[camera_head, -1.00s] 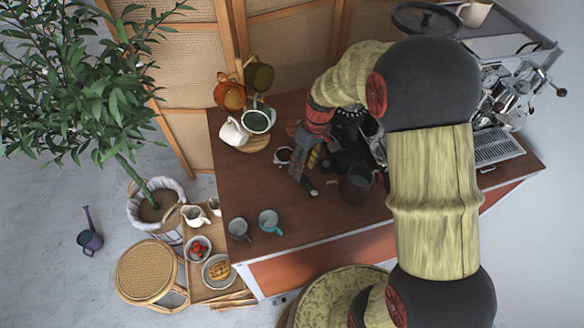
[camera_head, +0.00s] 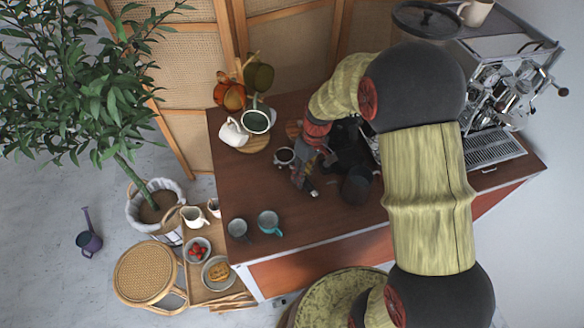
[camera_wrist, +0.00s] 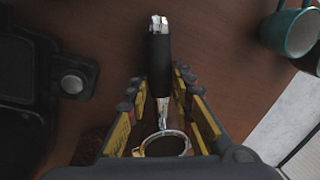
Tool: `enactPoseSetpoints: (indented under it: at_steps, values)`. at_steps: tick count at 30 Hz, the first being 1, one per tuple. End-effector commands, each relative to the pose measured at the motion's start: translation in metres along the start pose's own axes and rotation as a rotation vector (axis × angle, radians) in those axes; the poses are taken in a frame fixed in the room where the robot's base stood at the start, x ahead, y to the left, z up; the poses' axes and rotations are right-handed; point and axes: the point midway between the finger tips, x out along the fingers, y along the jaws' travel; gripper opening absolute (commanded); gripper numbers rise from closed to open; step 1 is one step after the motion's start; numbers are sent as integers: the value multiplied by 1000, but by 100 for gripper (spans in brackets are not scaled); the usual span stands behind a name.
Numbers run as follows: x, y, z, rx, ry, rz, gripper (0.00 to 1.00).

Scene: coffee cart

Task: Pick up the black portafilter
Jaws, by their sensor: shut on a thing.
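The black portafilter (camera_wrist: 159,62) has a black handle with a silver tip, a thin metal neck and a metal ring at its other end. In the wrist view it lies lengthwise between the fingers of my gripper (camera_wrist: 163,98), with the handle pointing away. My gripper is shut on it around the neck. The ring is partly hidden at the bottom by the gripper body. In the head view my gripper (camera_head: 304,181) is low over the wooden counter, and the silver tip of the portafilter shows just beside it. I cannot tell whether the portafilter touches the counter.
A teal cup (camera_head: 268,221) and a grey cup (camera_head: 238,229) stand near the counter's front left edge. A dark pitcher (camera_head: 356,185) is close right of my gripper, and a small cup (camera_head: 284,157) is close left. The espresso machine (camera_head: 495,105) stands at the right.

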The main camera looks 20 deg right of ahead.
Motion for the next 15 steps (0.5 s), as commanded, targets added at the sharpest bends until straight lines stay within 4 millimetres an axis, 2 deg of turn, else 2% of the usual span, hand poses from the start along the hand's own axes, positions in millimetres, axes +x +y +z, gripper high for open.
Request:
enactPoseSetpoints:
  at_steps: [9, 15]
  values:
    - [0, 0, 0, 0, 0, 0, 0]
    - [0, 0, 0, 0, 0, 0, 0]
